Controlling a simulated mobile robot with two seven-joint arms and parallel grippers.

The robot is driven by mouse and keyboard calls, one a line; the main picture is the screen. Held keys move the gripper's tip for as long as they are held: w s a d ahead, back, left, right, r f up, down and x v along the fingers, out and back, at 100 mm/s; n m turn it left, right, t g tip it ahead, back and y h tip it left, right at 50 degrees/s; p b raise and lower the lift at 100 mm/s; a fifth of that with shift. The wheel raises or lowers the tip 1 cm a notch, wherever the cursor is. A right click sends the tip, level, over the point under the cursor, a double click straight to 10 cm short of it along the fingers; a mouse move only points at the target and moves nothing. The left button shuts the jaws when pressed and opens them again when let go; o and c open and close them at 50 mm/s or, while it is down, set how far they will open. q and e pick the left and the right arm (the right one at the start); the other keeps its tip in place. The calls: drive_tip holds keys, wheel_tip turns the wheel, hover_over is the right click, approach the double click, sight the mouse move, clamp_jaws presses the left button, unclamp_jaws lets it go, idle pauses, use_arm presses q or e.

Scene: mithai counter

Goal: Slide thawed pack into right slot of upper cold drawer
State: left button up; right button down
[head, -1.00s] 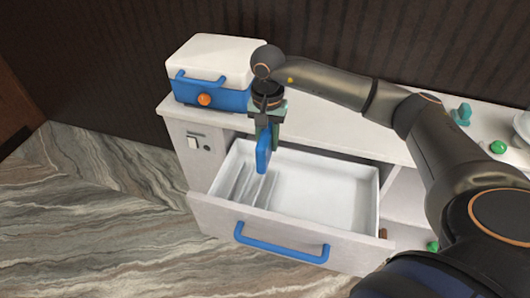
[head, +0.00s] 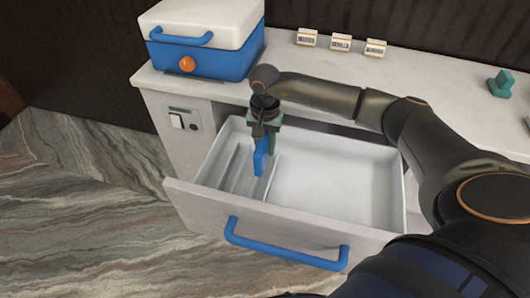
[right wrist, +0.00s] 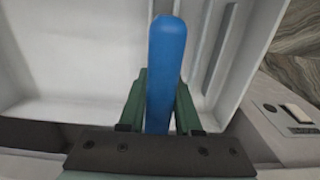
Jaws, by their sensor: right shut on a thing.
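The blue pack (head: 261,160) is upright and held by my right gripper (head: 264,146) over the left part of the open upper drawer (head: 298,222). In the right wrist view the blue pack (right wrist: 166,65) stands between the two green fingers, and the right gripper (right wrist: 160,100) is shut on it. Thin dividers (head: 232,166) form narrow slots at the drawer's left side. The pack is near the rightmost divider (head: 271,180); I cannot tell whether its lower end is inside a slot. My left gripper is out of view.
A blue box with a white lid (head: 200,59) stands on the counter at the back left. Small labelled cards (head: 341,44) and a teal object (head: 501,83) sit on the counter. The drawer's wide right compartment (head: 340,180) is empty. A blue handle (head: 285,252) crosses its front.

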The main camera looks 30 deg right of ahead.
drive_tip(key=shift+f+b, duration=0.55)
drive_tip(key=shift+f, duration=0.45)
drive_tip(key=shift+f+b, duration=0.45)
drive_tip(key=shift+f, duration=0.2)
wheel_tip(320, 180, down, 4)
drive_tip(key=b, duration=0.2)
drive_tip(key=shift+r+b, duration=0.25)
drive_tip(key=shift+b, duration=0.05)
drive_tip(key=shift+f+b, duration=0.8)
drive_tip(key=shift+f, duration=0.15)
drive_tip(key=shift+f+b, duration=0.35)
drive_tip(key=shift+f, duration=0.05)
drive_tip(key=shift+s+f, duration=0.1)
drive_tip(key=shift+f, duration=0.1)
